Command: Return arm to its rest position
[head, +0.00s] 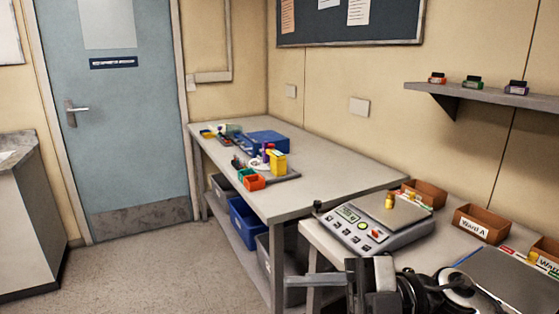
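One of my arms shows at the bottom right, in front of the near bench; it looks like the right one. Its dark gripper end (371,279) is at the bottom edge, in front of the bench's near corner and below the scale. Its fingers are not clear enough to show whether they are open or shut, and I see nothing held there. My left gripper is not in view. A digital scale (362,238) stands on the near bench with a small yellow vial (389,201) on its pan.
A long grey table (325,182) holds a blue case (268,143), a yellow container (278,162) and small bins. Brown boxes, one labelled Ward A (474,226), line the near bench. A wall shelf (487,95) holds three small items. The floor (150,270) at left is clear.

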